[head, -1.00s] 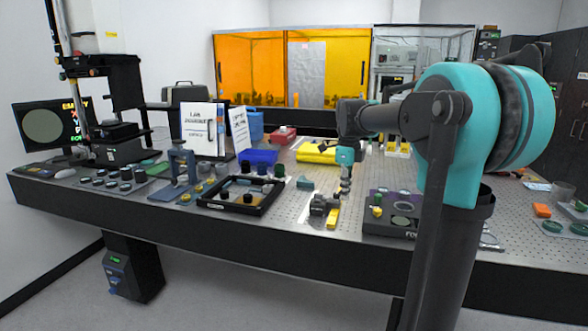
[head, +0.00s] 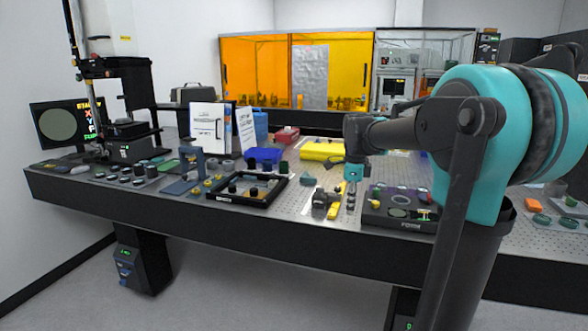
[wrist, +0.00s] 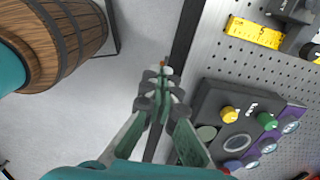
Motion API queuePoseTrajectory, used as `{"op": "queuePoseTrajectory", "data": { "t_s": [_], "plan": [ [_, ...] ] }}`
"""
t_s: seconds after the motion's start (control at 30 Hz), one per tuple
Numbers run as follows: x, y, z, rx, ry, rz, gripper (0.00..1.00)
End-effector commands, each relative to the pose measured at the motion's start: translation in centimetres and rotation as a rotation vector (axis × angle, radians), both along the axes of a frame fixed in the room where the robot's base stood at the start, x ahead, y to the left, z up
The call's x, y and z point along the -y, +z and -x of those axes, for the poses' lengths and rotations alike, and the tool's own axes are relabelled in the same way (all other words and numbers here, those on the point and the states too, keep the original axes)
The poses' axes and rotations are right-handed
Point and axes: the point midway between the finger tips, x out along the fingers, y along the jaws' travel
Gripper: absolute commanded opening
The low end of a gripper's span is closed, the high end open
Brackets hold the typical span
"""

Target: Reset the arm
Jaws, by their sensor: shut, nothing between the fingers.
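My arm reaches in from the right of the head view, with its teal wrist above the front part of the optical table (head: 300,205). My gripper (wrist: 163,75) points away from the camera in the wrist view, its fingers drawn together with nothing between them. In that view it appears over the dark table edge (wrist: 187,40), with grey floor to its left. In the head view the gripper is small and hangs below the wrist, beside the yellow block (head: 338,208).
A purple-and-black control box (wrist: 228,125) with knobs lies right of my gripper in the wrist view. A wooden barrel (wrist: 70,30) stands at upper left.

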Motion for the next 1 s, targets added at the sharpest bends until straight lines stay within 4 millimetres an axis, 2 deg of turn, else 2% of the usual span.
{"op": "queuePoseTrajectory", "data": {
  "t_s": [0.27, 0.47, 0.8, 1.0],
  "plan": [
    [0.4, -3.9, 3.2, 0.059, 0.329, 0.023, 0.0],
    [0.8, -8.7, 7.7, 0.128, 0.743, 0.08, 0.0],
    [1.5, -17.0, 16.7, 0.215, 1.478, 0.263, 0.0],
    [1.6, -19.9, 20.3, 0.229, 1.754, 0.359, 0.0]
  ]
}}
